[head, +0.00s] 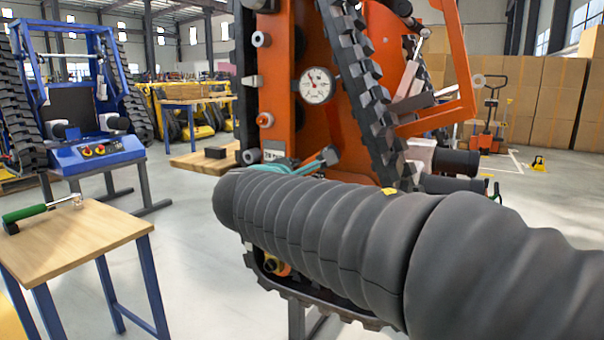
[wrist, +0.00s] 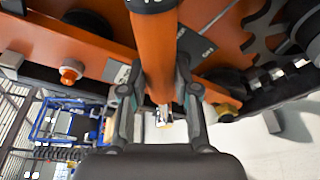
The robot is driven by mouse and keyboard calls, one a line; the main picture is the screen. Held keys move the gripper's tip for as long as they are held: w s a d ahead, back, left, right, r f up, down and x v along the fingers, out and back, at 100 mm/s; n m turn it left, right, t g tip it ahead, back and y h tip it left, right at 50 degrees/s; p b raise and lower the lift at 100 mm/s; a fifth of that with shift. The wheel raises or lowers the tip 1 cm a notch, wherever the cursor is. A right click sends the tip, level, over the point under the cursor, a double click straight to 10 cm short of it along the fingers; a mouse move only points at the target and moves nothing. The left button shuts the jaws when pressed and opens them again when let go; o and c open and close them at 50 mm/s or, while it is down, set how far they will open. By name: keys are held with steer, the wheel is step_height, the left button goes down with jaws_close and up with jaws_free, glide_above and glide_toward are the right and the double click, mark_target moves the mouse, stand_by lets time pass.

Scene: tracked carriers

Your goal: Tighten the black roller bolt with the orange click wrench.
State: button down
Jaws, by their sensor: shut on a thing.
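My gripper (wrist: 158,100) is shut on the orange handle of the click wrench (wrist: 155,45), which runs upward between the two fingers in the wrist view. The wrench's head is not clear there. In the head view my gripper (head: 300,165) shows as a small teal part by the orange carrier (head: 285,110), and my arm hides most of it. In the wrist view an orange bolt-like piece (wrist: 70,74) sticks out of the carrier's side at the left. I cannot make out the black roller bolt for certain; dark rollers (wrist: 228,82) show beside the handle.
The carrier's black track (head: 365,90) and a round gauge (head: 316,85) are close to my arm. A wooden table (head: 85,240) at the left holds a green-handled wrench (head: 35,210). A blue carrier (head: 95,150) stands behind it. Floor between table and carrier is clear.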

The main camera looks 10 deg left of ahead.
steer(key=shift+w+a+r+n+p, duration=0.1)
steer(key=shift+a+r+n+p, duration=0.25)
steer(key=shift+p, duration=0.5)
steer(key=shift+w+a+r+n+p, duration=0.15)
steer(key=shift+r+p, duration=0.25)
steer(key=shift+p, duration=0.4)
steer(key=shift+a+r+p, duration=0.1)
steer(key=shift+r+p, duration=0.15)
steer(key=shift+p, duration=0.4)
steer(key=shift+a, duration=0.1)
steer(key=shift+w+a+r+n+g+p, duration=0.2)
steer(key=shift+r+n+g+p, duration=0.15)
steer(key=shift+p, duration=0.65)
steer(key=shift+a+r+n+p, duration=0.15)
steer(key=shift+a+n+p, duration=0.1)
steer(key=shift+p, duration=0.4)
steer(key=shift+w+a+r+n+h+p, duration=0.1)
steer(key=shift+a+r+n+h+p, duration=0.2)
steer(key=shift+p, duration=0.5)
steer(key=shift+w+a+r+p, duration=0.1)
steer(key=shift+p, duration=0.55)
steer(key=shift+w+a+r+n+p, duration=0.1)
steer(key=shift+a+r+n+p, duration=0.15)
steer(key=shift+p, duration=0.35)
steer(key=shift+a, duration=0.1)
